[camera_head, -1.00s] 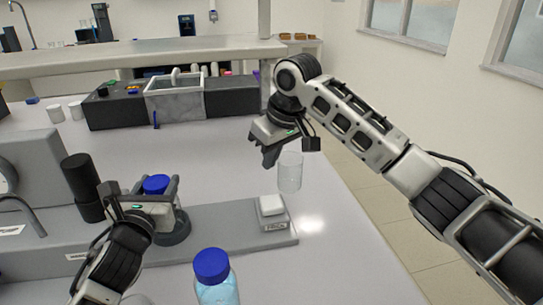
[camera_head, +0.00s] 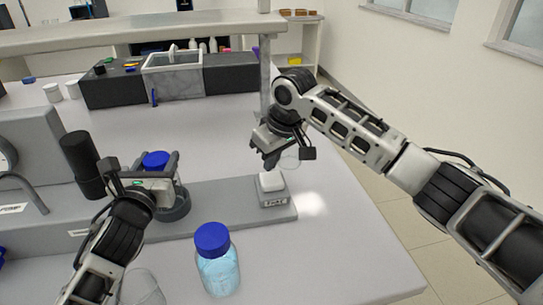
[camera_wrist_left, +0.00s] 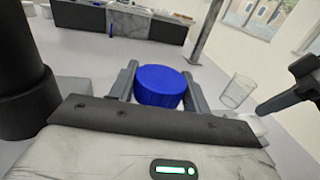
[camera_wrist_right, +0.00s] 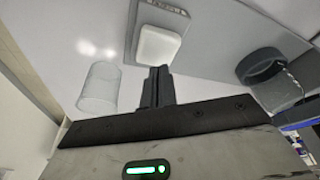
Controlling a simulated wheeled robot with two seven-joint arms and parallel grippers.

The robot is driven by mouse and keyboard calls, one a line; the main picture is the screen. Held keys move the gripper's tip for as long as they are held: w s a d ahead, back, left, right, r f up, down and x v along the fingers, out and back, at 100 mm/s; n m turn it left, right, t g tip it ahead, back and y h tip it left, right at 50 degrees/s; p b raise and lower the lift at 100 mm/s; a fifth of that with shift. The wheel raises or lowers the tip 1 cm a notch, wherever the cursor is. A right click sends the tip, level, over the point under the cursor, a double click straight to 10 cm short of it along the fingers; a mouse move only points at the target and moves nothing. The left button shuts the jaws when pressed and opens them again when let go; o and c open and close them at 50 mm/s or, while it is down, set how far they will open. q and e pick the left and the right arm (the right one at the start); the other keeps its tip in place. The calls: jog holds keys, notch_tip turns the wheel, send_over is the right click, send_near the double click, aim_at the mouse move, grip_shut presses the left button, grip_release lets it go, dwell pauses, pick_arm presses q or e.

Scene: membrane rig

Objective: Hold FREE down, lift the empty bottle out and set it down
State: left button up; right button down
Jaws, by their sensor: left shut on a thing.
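The cap also shows between the fingers in the left wrist view (camera_wrist_left: 159,86). The bottle is at the dark ring holder (camera_head: 177,208) on the grey rig; its lower part is mostly hidden. The white FREE button (camera_head: 271,181) sits on the rig's right end and shows in the right wrist view (camera_wrist_right: 158,46). My right gripper (camera_head: 271,164) is shut and empty, its fingertips just above or beside the button; contact cannot be told.
A blue-capped bottle of pale blue liquid (camera_head: 217,262) stands in front of the rig. A clear beaker (camera_wrist_right: 99,87) stands behind the button, partly hidden by my right gripper. Another clear vessel (camera_head: 143,288) is at the front left. The bench's right front is clear.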

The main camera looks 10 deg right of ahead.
aim_at(271, 178)
pick_arm(q)
jog(key=shift+f, duration=0.15)
pick_arm(e)
jog(key=shift+f, duration=0.3)
jog(key=shift+f, duration=1.4)
jog(key=shift+s+f, duration=0.15)
jog(key=shift+f, duration=0.15)
pick_arm(q)
jog(key=shift+r, duration=0.2)
jog(key=shift+r, duration=3)
pick_arm(e)
jog(key=shift+r, duration=3.75)
